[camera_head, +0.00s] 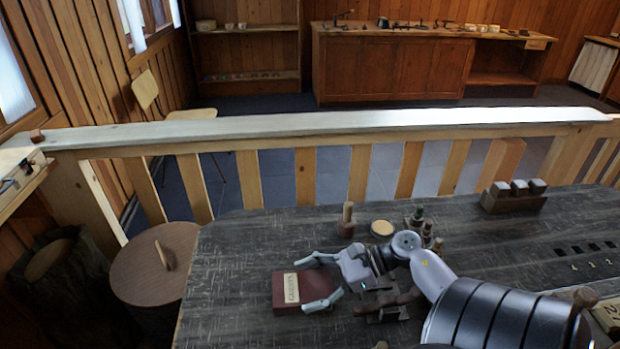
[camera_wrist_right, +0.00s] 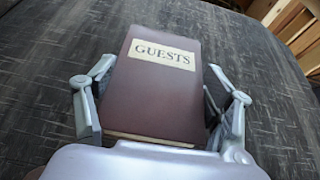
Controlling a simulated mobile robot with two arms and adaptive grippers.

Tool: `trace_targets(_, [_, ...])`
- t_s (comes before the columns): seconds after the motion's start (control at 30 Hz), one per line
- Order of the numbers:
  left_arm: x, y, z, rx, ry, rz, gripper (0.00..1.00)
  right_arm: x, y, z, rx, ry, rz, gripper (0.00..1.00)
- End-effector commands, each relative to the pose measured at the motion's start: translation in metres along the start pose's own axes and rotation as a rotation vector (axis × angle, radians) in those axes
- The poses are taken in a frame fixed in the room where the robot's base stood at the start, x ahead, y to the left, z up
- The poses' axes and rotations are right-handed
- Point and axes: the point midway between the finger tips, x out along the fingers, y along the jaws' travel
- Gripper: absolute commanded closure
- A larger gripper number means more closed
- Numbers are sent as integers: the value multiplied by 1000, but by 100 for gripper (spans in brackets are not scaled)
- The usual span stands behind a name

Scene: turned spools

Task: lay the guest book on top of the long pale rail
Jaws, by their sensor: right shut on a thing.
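The guest book (camera_head: 286,291) is a dark red-brown book with a cream label. It lies at the left front of the dark table. In the right wrist view the book (camera_wrist_right: 155,90) shows its label reading GUESTS. My right gripper (camera_head: 318,281) has its two fingers on opposite sides of the book and is shut on it; the fingers also flank it in the right wrist view (camera_wrist_right: 158,108). The long pale rail (camera_head: 330,125) runs across the head view beyond the table, above upright wooden slats. Its top looks bare along most of its length. My left gripper is not in view.
The dark table (camera_head: 240,250) holds a wooden peg (camera_head: 347,220), a round pale-topped tin (camera_head: 382,228) and small turned pieces (camera_head: 418,216) near my right arm. A block with three pale-topped pieces (camera_head: 515,194) stands at the back right. A round lidded barrel (camera_head: 150,270) stands left of the table.

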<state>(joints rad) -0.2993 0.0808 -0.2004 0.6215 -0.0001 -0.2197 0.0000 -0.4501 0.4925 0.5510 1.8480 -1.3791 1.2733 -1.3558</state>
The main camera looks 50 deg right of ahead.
Motion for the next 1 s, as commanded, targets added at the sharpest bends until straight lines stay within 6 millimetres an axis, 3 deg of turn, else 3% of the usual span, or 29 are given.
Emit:
trace_targets(0.17, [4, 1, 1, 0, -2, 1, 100, 1, 0, -3, -1, -1, 0, 61])
trace_targets(0.2, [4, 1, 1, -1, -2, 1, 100, 1, 0, -2, 0, 0, 0, 24])
trace_targets(0.47, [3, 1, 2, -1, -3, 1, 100, 1, 0, -2, 1, 0, 0, 7])
trace_targets(0.9, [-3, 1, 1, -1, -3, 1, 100, -1, 0, 3, 1, -1, -1, 5])
trace_targets(1.0, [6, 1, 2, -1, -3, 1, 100, -14, -1, -2, 1, 3, -2, 5])
